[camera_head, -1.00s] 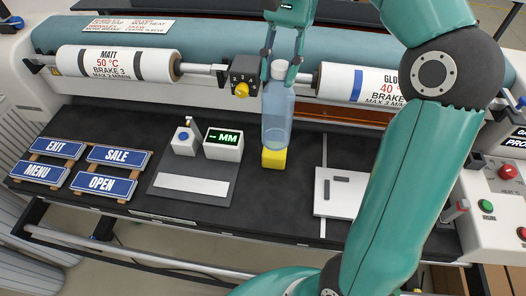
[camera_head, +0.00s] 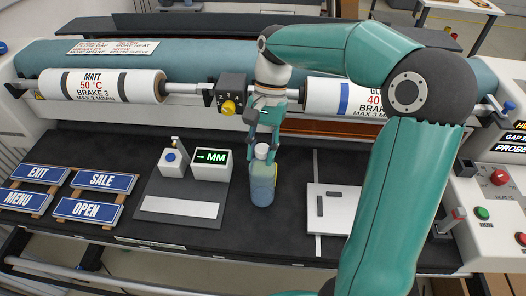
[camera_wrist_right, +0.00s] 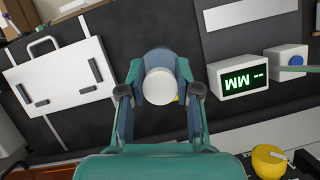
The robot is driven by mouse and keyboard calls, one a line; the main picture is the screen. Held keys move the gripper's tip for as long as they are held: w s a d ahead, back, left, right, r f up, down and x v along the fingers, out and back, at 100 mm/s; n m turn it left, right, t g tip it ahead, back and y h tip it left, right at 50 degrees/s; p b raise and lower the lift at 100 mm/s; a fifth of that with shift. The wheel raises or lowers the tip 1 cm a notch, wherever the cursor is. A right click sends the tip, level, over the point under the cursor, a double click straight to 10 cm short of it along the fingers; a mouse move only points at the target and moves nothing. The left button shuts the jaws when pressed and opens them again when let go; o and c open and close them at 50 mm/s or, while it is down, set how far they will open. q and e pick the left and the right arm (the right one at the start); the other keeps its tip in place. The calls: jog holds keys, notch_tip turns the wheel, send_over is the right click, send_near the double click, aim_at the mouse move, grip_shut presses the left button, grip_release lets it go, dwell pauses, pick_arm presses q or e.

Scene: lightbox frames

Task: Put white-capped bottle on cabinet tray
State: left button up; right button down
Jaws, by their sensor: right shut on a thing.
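The white-capped bottle (camera_head: 262,190) is translucent blue and upright, low over the black bench top or touching it; I cannot tell which. My right gripper (camera_head: 264,146) is shut around its neck, just below the white cap. In the right wrist view the cap (camera_wrist_right: 160,86) shows from above between the fingers of the right gripper (camera_wrist_right: 160,98). A yellow block is mostly hidden by the bottle, with yellow tinting through it. No cabinet tray can be made out for certain. My left gripper is out of view.
A white display box (camera_head: 211,165) and a blue-button box (camera_head: 173,163) stand left of the bottle. A flat white plate (camera_head: 345,200) lies to its right. Label rollers (camera_head: 103,85) run behind. Sign plates (camera_head: 87,210) lie at far left.

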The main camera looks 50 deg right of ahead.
jog(key=shift+f, duration=0.55)
jog(key=c, duration=0.8)
grip_release()
jog(key=shift+r, duration=0.1)
